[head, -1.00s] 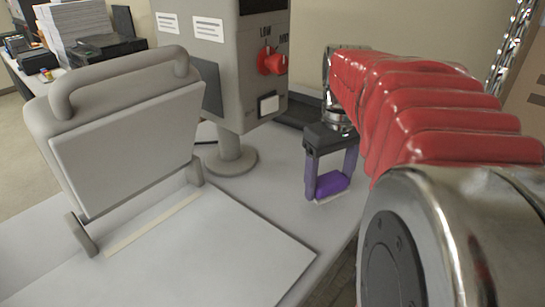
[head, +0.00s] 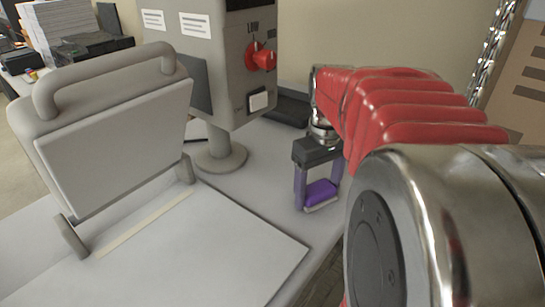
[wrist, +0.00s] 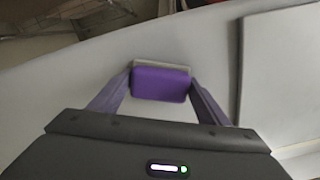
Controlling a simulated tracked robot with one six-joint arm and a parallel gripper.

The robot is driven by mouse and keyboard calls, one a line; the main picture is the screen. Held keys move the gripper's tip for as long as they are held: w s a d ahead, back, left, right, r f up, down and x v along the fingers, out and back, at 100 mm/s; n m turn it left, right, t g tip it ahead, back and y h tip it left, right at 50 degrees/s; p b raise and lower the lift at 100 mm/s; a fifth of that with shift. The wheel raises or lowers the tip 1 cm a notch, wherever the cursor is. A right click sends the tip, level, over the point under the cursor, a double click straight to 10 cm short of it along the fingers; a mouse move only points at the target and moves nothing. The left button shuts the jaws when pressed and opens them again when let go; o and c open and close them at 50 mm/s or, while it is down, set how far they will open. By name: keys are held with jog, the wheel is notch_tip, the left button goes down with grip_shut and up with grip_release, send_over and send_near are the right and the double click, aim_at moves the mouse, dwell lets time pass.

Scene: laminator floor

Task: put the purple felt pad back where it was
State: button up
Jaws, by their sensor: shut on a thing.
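The purple felt pad (head: 321,192) is between the fingers of my gripper (head: 318,190), which is shut on it. In the wrist view the pad (wrist: 160,84) is a small purple block with a pale grey-beige layer along its far edge. Both fingertips of my gripper (wrist: 160,85) touch its sides. The pad is low over the grey table (head: 255,195), near the table's right edge. I cannot tell whether it touches the tabletop.
A laminator press with a raised, handled lid (head: 115,140) and flat white base plate (head: 200,250) stands to the left. A grey control box (head: 225,80) with red knobs stands on a post behind. A dark tray (head: 287,107) lies at the back.

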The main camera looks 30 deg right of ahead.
aim_at(319, 188)
jog(key=o, duration=1)
notch_tip(319, 188, up, 12)
jog(key=shift+r, duration=0.1)
dwell(0.6)
jog(key=shift+s, duration=0.15)
